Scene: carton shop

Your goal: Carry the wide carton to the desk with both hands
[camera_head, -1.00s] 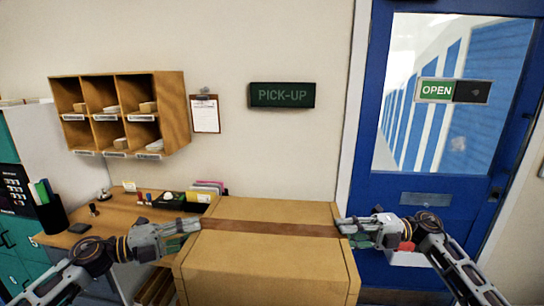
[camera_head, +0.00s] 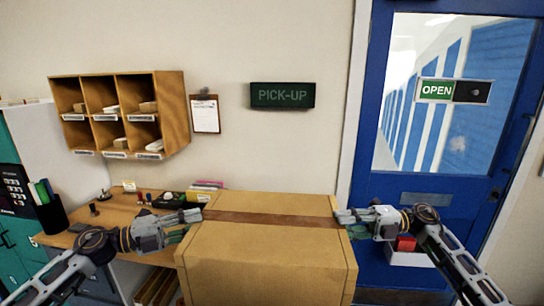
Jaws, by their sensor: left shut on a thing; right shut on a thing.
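The wide carton (camera_head: 265,265) is a large brown box with a darker tape strip across its top, in the lower middle of the head view. My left gripper (camera_head: 196,220) is shut on its left side near the top edge. My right gripper (camera_head: 342,219) is shut on its right side near the top edge. The carton looks level between them. The wooden desk (camera_head: 120,215) stands against the wall at the left, partly hidden by the carton and my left arm. The carton's underside is out of sight.
The desk holds stamps, a dark tray (camera_head: 172,200) and coloured folders near the carton, and a black pen cup (camera_head: 53,214) at its left end. Wooden pigeonholes (camera_head: 120,113) hang above. A blue door (camera_head: 440,185) is at the right, with a red object (camera_head: 405,243) in a white holder.

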